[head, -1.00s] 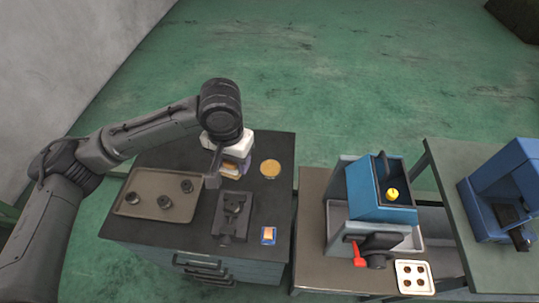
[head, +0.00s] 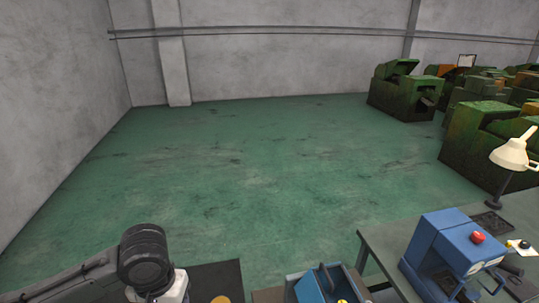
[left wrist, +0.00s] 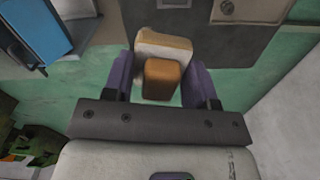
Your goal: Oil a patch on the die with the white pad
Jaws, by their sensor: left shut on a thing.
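In the left wrist view my left gripper (left wrist: 161,82) has its two purple fingers closed on the white pad. The white pad (left wrist: 165,45) has a cream-white body and a brown block (left wrist: 162,78) on the side towards the camera. It is held above the floor and the dark bench edge. In the head view only my left forearm and wrist show at the lower left; the fingers and pad are out of frame. I cannot identify the die in either current view. My right gripper is not in view.
A dark bench top (head: 222,276) shows at the bottom of the head view, with a yellow disc (head: 221,299) on it. A blue machine (head: 325,288) stands to its right. Another blue machine (head: 452,250) and a lamp (head: 513,154) stand on the right table. The green floor beyond is open.

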